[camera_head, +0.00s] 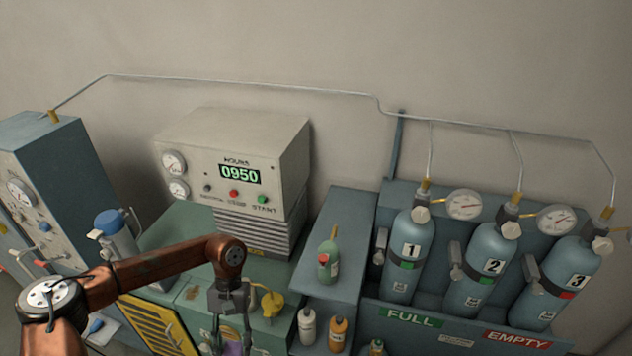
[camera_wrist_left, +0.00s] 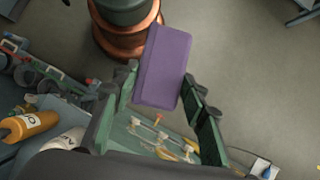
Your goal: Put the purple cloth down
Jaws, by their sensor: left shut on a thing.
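The purple cloth (camera_wrist_left: 163,67) is a flat, folded rectangle between the fingertips of my left gripper (camera_wrist_left: 160,78) in the left wrist view. The gripper is shut on it. In the head view, my left gripper (camera_head: 230,325) points down at the bottom edge, in front of the green bench. A small purple patch of the cloth (camera_head: 233,349) shows there between the fingers. The rest of it is cut off by the frame edge. My right gripper is not in view.
A yellow funnel-like piece (camera_head: 271,303) sits right of the gripper. White (camera_head: 307,326) and orange (camera_head: 338,333) bottles stand farther right. A green bottle (camera_head: 329,262) stands on the grey cabinet. Numbered cylinders (camera_head: 408,255) stand at right. The wrist view shows bare floor (camera_wrist_left: 235,60).

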